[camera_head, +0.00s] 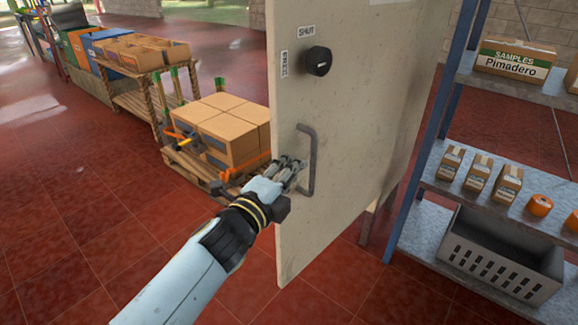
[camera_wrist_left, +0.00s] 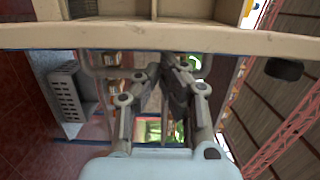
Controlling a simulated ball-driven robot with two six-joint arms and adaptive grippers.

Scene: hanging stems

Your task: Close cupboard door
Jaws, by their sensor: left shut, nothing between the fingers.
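The cupboard door (camera_head: 350,150) is a large beige panel in the middle of the head view. It bears a black knob (camera_head: 318,61), a "SHUT" label and a grey bar handle (camera_head: 312,160). The door stands out from its surroundings; its hinges and the cupboard body are not clear in the head view. My left gripper (camera_head: 291,168) is shut and empty, just left of the handle and close to the door face. In the left wrist view its fingertips (camera_wrist_left: 175,65) meet close to the door; contact cannot be told. My right gripper is not in view.
A shelf rack with small boxes (camera_head: 508,183), an orange roll (camera_head: 540,205) and a grey crate (camera_head: 500,252) stands at the right. A pallet of cartons (camera_head: 230,130) stands behind the gripper at the left. Red floor (camera_head: 90,220) in the left foreground is clear.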

